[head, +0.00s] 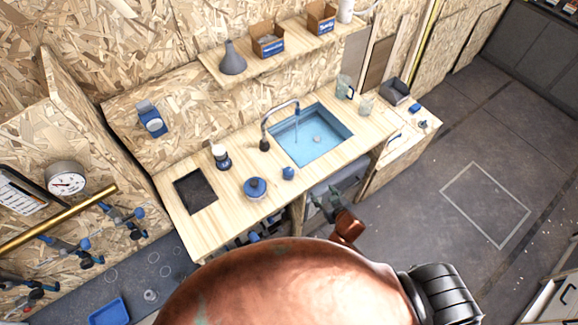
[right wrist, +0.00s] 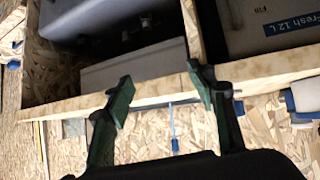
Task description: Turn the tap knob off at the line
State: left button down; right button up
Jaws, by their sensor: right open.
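The curved metal tap (head: 281,110) rises from a dark base at the left of the blue sink basin (head: 318,137). A thin pale streak hangs under its spout, like running water. A round blue knob-like piece (head: 255,187) and a smaller blue one (head: 288,173) sit on the wooden counter in front of the tap. I cannot tell which is the tap knob, and no line is readable. My right gripper (head: 334,205) is open and empty, at the counter's front edge; its dark green fingers (right wrist: 163,92) stand apart near a wooden rail. My left gripper is not in view.
A white-and-black bottle (head: 220,156) and a dark inset panel (head: 195,190) are on the counter's left. A tank marked "Fresh 12 L" (right wrist: 270,28) is under the counter. The floor at right is clear.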

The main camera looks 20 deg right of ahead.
aim_at(289, 172)
jog(key=w+a+r+y, duration=0.1)
jog(key=a+r, duration=0.1)
jog(key=a, duration=0.1)
jog(key=w+a+r+n+t+y, duration=0.1)
jog(key=w+a+r, duration=0.1)
jog(key=r, duration=0.1)
jog(key=w+a+r+n+t+y, duration=0.1)
jog(key=a+r+y, duration=0.1)
jog(key=a+r, duration=0.1)
jog(key=shift+w+a+p, duration=0.15)
jog(key=shift+a+p, duration=0.15)
jog(key=shift+p, duration=0.05)
jog(key=shift+w+a+f, duration=0.2)
jog(key=shift+w+a, duration=0.25)
jog(key=shift+w, duration=0.05)
jog(key=x, duration=0.6)
jog(key=shift+w+a+f, duration=0.1)
jog(key=shift+w+a, duration=0.05)
jog(key=shift+w, duration=0.15)
jog(key=c, duration=1.2)
